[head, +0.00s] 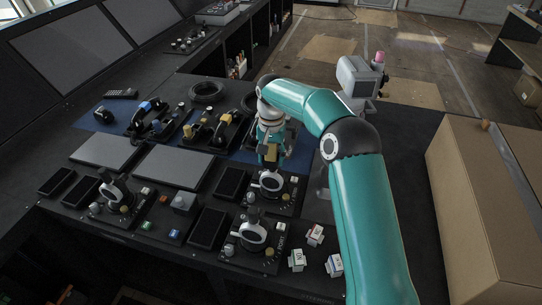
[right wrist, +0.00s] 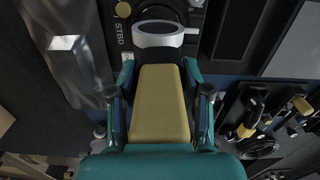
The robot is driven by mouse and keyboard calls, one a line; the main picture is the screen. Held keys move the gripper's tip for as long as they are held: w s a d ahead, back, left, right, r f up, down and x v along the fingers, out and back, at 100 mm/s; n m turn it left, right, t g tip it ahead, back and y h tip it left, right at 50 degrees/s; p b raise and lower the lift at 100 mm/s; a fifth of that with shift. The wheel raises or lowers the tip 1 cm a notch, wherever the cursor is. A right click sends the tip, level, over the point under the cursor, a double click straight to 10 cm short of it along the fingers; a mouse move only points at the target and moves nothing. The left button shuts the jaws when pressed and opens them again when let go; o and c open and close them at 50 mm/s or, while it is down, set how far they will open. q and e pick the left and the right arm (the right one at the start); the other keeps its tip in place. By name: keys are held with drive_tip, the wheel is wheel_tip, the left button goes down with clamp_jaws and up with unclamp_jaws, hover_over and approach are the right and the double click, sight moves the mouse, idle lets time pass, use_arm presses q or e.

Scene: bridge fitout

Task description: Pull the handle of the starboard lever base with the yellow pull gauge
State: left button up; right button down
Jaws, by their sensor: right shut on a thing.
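My right gripper (head: 270,158) points down over the starboard lever base (head: 284,203) and is shut on the yellow pull gauge (right wrist: 160,105). In the right wrist view my right gripper (right wrist: 160,100) has a finger on each side of the gauge. The white ring-shaped handle (right wrist: 158,38) lies just beyond the gauge's far end, beside a "STBD" label (right wrist: 119,38). I cannot tell whether gauge and handle touch. In the head view the handle (head: 271,181) shows just below the gauge (head: 271,154). My left gripper is not in view.
Another lever base (head: 253,240) stands nearer, and one (head: 112,192) stands to the left. Small labelled boxes (head: 297,259) lie near the front edge. A blue mat (head: 88,124) holds several tools behind. A cardboard box (head: 480,200) stands at right.

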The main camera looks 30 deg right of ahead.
drive_tip(key=shift+r, duration=0.1)
drive_tip(key=shift+r+p, duration=1.2)
drive_tip(key=shift+r, duration=0.1)
drive_tip(key=shift+r+p, duration=0.55)
drive_tip(key=shift+r, duration=1.6)
drive_tip(key=shift+f, duration=0.1)
